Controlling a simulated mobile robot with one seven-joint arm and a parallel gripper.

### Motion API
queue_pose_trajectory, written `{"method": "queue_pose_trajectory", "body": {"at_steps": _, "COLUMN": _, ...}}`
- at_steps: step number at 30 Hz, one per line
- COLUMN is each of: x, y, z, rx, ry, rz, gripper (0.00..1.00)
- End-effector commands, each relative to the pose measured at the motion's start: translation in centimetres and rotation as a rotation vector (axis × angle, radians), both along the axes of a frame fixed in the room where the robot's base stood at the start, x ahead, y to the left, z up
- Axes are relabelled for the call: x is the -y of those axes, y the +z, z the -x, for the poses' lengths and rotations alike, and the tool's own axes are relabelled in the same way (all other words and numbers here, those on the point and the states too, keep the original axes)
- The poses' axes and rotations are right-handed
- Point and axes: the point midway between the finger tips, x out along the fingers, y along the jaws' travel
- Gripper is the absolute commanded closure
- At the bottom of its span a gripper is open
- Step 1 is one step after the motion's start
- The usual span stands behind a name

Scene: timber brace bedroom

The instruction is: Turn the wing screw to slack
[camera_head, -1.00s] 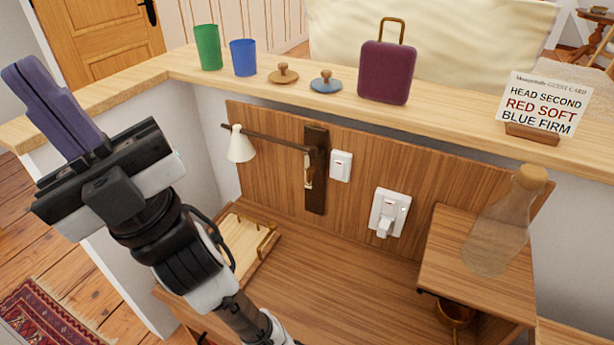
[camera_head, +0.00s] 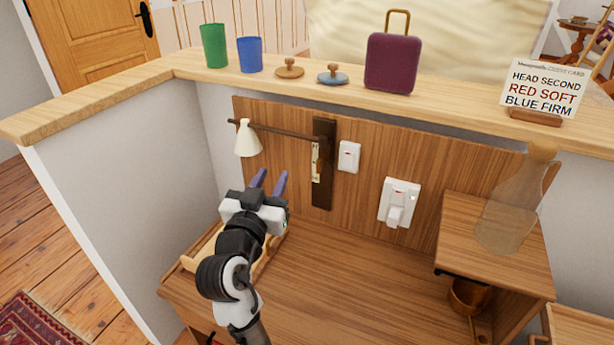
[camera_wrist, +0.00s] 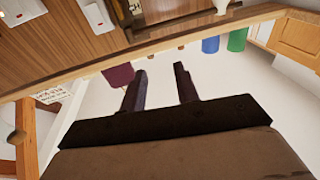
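A lamp with a cream shade (camera_head: 247,138) hangs from a dark horizontal arm (camera_head: 285,132) on a dark wall plate (camera_head: 324,190). My gripper (camera_head: 269,180) is in front of the panel, left of the plate and below the shade. Its two purple fingers point up and stand apart with nothing between them. The fingers also show apart and empty in the wrist view (camera_wrist: 161,85), which looks tilted over the scene.
A white switch (camera_head: 349,156) and a socket with a plug (camera_head: 398,203) are right of the plate. Cups, knobs, a purple case (camera_head: 392,62) and a card line the ledge.

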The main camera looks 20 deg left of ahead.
Motion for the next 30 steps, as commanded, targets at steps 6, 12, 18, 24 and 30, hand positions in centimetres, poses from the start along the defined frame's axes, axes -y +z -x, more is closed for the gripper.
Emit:
{"method": "queue_pose_trajectory", "body": {"at_steps": 6, "x": 3.5, "y": -4.2, "z": -1.2, "rx": -0.117, "ry": -0.166, "rz": 0.002, "gripper": 0.69}}
{"method": "queue_pose_trajectory", "body": {"at_steps": 12, "x": 3.8, "y": -4.1, "z": -3.4, "rx": -0.121, "ry": -0.175, "rz": 0.001, "gripper": 0.69}}
{"method": "queue_pose_trajectory", "body": {"at_steps": 18, "x": 3.9, "y": -3.9, "z": -7.7, "rx": -0.12, "ry": -0.172, "rz": 0.002, "gripper": 0.69}}
{"method": "queue_pose_trajectory", "body": {"at_steps": 24, "x": 4.0, "y": -4.0, "z": -11.7, "rx": -0.12, "ry": -0.17, "rz": 0.002, "gripper": 0.69}}
{"method": "queue_pose_trajectory", "body": {"at_steps": 30, "x": 4.0, "y": -4.1, "z": -14.1, "rx": -0.12, "ry": -0.169, "rz": 0.001, "gripper": 0.69}}
